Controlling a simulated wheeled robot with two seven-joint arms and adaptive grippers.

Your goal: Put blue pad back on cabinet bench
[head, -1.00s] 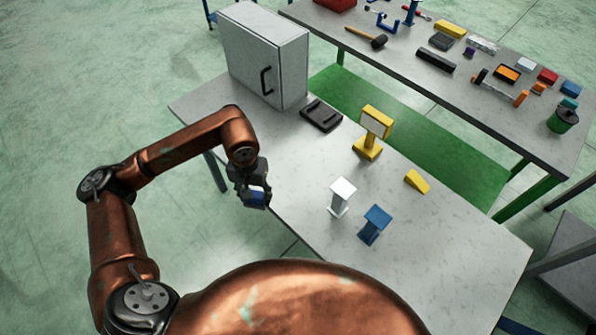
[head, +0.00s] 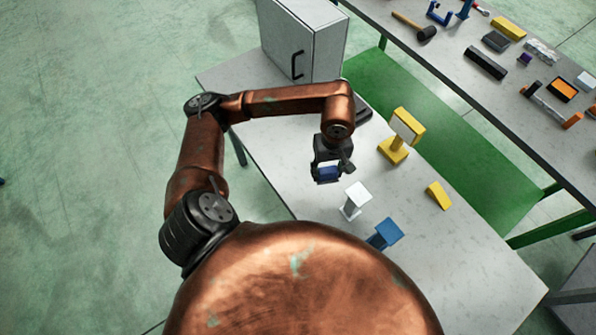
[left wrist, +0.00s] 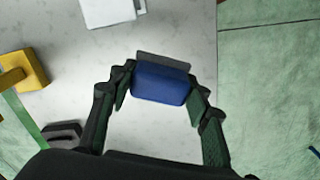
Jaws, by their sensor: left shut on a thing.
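The blue pad (head: 328,173) is between the fingers of my left gripper (head: 327,172), which is shut on it. In the head view it appears over the cabinet bench (head: 278,158), left of the white stand. The left wrist view shows the blue pad (left wrist: 161,84) gripped from both sides, with a thin grey strip along its far edge. The grey cabinet (head: 302,40) stands at the bench's far end. My right gripper is not in view.
A white stand (head: 355,199), a blue stand (head: 384,233), a yellow stand (head: 403,133) and a yellow wedge (head: 438,196) are on the bench. A dark tray is partly hidden behind my arm. Another bench (head: 455,50) holds several tools. The bench's near right part is clear.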

